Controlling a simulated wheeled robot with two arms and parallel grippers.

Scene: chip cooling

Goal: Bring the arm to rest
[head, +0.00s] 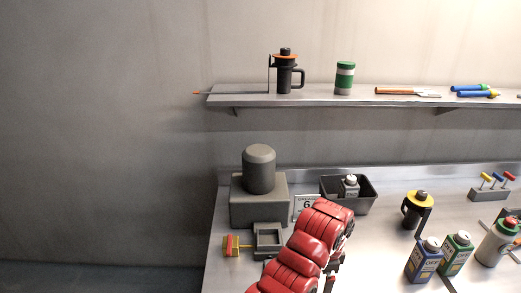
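One of my red arms rises from the bottom edge of the head view, in front of the bench. It leans up and to the right, and its upper end covers part of the bench near the black bin. Small dark and red parts show beneath its right side, too little to make out as fingers. I cannot tell from this view which arm it is. No gripper fingertips show clearly, and no held thing is visible. The other arm is out of view.
The metal bench (385,247) carries a grey block with a dome (259,170), a black bin (358,206) holding a bottle, a yellow-collared dark container (416,208), and blue (423,262) and green (456,255) cartons. A wall shelf (320,99) holds a mug and tools.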

